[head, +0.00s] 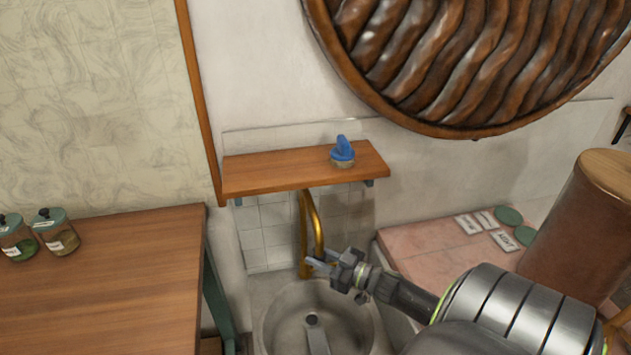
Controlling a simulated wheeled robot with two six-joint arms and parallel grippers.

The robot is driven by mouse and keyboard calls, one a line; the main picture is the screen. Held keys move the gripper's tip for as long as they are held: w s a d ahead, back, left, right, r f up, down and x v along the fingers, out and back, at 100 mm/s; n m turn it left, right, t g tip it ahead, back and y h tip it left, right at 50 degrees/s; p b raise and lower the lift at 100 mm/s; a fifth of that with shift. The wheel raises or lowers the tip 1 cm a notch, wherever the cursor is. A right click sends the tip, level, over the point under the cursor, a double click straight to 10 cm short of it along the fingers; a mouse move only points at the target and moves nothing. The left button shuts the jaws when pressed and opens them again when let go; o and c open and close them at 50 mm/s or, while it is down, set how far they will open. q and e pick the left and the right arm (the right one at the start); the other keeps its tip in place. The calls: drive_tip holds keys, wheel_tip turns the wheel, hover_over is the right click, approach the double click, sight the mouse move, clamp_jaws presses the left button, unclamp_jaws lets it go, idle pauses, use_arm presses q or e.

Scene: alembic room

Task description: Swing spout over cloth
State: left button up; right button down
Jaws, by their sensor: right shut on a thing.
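A brass spout (317,225) rises against the tiled wall and curves down above a grey stone basin (272,325). My right gripper (318,262) comes in from the right, above the back of the basin. Its jaws are shut at the lower end of the spout; the exact contact is small and partly hidden. I cannot make out a cloth for certain. A narrow grey thing (316,337) shows in the basin, and I cannot tell what it is. My left gripper is not in view.
A wooden shelf (280,173) with a blue-topped item (342,151) is above the spout. A wooden table (110,285) with jars (57,232) stands left. A pink ledge (425,245) with cards and green discs lies right, near a brown cylinder (575,235).

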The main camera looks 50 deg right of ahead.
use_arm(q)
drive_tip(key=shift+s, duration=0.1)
use_arm(e)
drive_tip(key=shift+d, duration=0.15)
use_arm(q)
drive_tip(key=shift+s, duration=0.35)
use_arm(e)
drive_tip(key=c, duration=1.1)
unclamp_jaws()
drive_tip(key=shift+s+d, duration=0.1)
drive_tip(key=shift+s+f, duration=0.15)
drive_tip(key=shift+s, duration=0.35)
use_arm(q)
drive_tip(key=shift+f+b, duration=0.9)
drive_tip(key=shift+b, duration=0.05)
use_arm(e)
drive_tip(key=v, duration=1.6)
drive_tip(key=shift+s+d, duration=0.1)
drive_tip(key=shift+s, duration=0.1)
